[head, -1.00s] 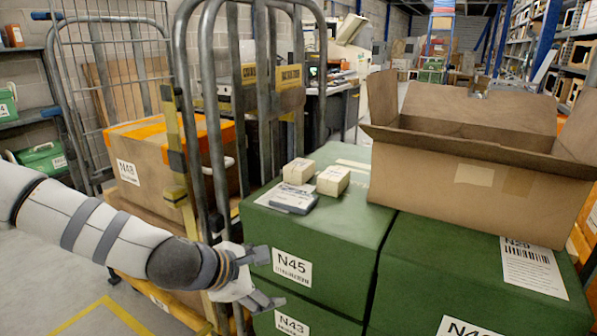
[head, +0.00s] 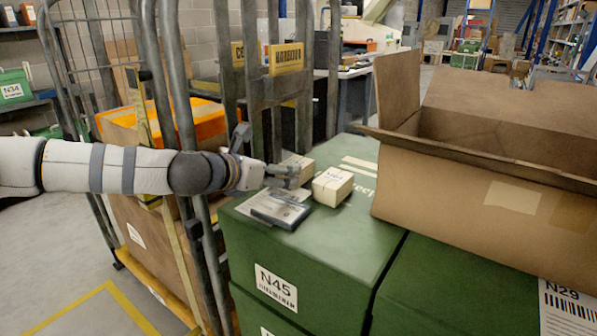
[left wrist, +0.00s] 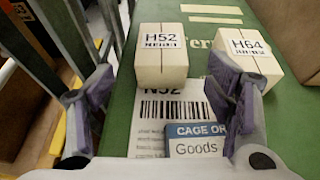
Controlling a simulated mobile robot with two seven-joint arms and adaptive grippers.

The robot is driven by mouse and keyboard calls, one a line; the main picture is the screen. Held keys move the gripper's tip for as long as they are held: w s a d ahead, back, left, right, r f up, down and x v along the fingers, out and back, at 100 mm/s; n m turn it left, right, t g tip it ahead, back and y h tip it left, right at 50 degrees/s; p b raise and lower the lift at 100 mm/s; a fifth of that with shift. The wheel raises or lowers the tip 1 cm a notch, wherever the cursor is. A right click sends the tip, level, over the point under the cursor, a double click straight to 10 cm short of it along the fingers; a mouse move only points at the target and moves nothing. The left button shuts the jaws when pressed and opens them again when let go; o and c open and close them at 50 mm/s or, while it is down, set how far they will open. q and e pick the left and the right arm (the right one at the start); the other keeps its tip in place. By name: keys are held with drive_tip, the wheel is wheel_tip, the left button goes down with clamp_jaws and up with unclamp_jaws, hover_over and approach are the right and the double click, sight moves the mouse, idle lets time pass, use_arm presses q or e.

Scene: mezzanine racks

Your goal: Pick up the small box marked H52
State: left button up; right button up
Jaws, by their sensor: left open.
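The small cream box marked H52 (left wrist: 161,58) stands on the green crate labelled N45 (head: 330,250). In the head view the H52 box (head: 299,165) is partly hidden behind my left gripper (head: 285,175). In the left wrist view my left gripper (left wrist: 170,115) is open and empty, its fingers apart, with the H52 box ahead of them and between their lines. A similar box marked H64 (left wrist: 246,56) stands just right of it, close to the right finger. My right gripper is not in view.
A booklet (head: 280,208) and a paper label lie on the crate in front of the boxes. A large open cardboard box (head: 490,170) stands to the right. Metal cage uprights (head: 185,120) rise close by my left arm.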

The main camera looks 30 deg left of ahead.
use_arm(q)
drive_tip(key=x, duration=0.3)
drive_tip(key=b+x, duration=0.1)
drive_tip(key=x, duration=0.2)
drive_tip(key=shift+s+d+f, duration=0.1)
drive_tip(key=shift+s+f, duration=0.05)
drive_tip(key=shift+f, duration=0.2)
drive_tip(key=shift+r, duration=0.3)
drive_tip(key=c, duration=1.3)
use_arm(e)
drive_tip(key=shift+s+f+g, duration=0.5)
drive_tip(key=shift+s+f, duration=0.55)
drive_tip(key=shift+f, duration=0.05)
use_arm(q)
drive_tip(key=shift+r, duration=0.1)
